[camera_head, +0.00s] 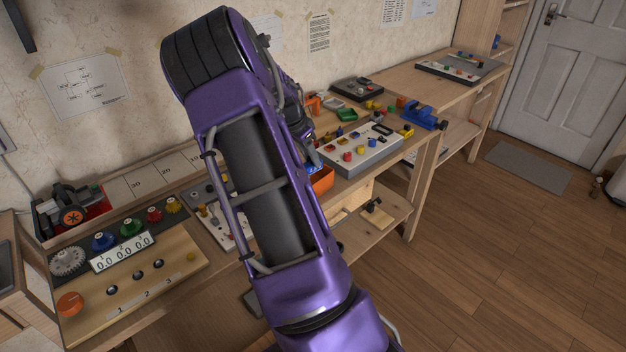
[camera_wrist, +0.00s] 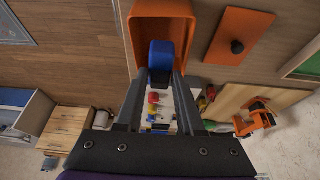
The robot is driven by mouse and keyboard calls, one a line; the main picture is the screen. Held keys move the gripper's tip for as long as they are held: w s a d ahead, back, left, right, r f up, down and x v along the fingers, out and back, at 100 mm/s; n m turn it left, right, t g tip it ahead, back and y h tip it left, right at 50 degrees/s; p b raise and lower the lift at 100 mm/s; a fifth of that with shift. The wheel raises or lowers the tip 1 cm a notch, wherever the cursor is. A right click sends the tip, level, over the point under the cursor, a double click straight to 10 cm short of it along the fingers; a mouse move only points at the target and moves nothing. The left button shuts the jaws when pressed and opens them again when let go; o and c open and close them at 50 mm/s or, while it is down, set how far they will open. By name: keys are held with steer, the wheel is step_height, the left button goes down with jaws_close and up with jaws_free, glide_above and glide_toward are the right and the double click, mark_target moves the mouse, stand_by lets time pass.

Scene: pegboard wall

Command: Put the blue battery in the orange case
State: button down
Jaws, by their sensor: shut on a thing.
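The orange case (camera_wrist: 200,20) is an open box at the top middle of the wrist view. In the head view, part of an orange box (camera_head: 322,180) shows just right of my arm. The blue battery (camera_wrist: 161,54) is between the fingertips of my gripper (camera_wrist: 162,76), which is shut on it. The battery lines up with the case opening in the wrist view; how deep it sits cannot be told. An orange lid-like plate (camera_wrist: 238,36) with a black knob lies right of the case.
A grey panel with coloured knobs (camera_head: 362,152) stands on the bench right of my arm. A blue vise (camera_head: 425,116) is beyond it. A wooden panel with dials (camera_head: 135,275) lies at left. Open wooden floor (camera_head: 500,250) is at right.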

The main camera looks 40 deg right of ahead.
steer(key=shift+f+b, duration=0.35)
steer(key=shift+f, duration=2.65)
steer(key=shift+f, duration=0.2)
steer(key=c, duration=0.8)
jaws_free()
steer(key=shift+r, duration=0.35)
steer(key=p+v, duration=0.1)
steer(key=v, duration=1)
steer(key=shift+a+r+p, duration=0.15)
steer(key=shift+r+p, duration=0.2)
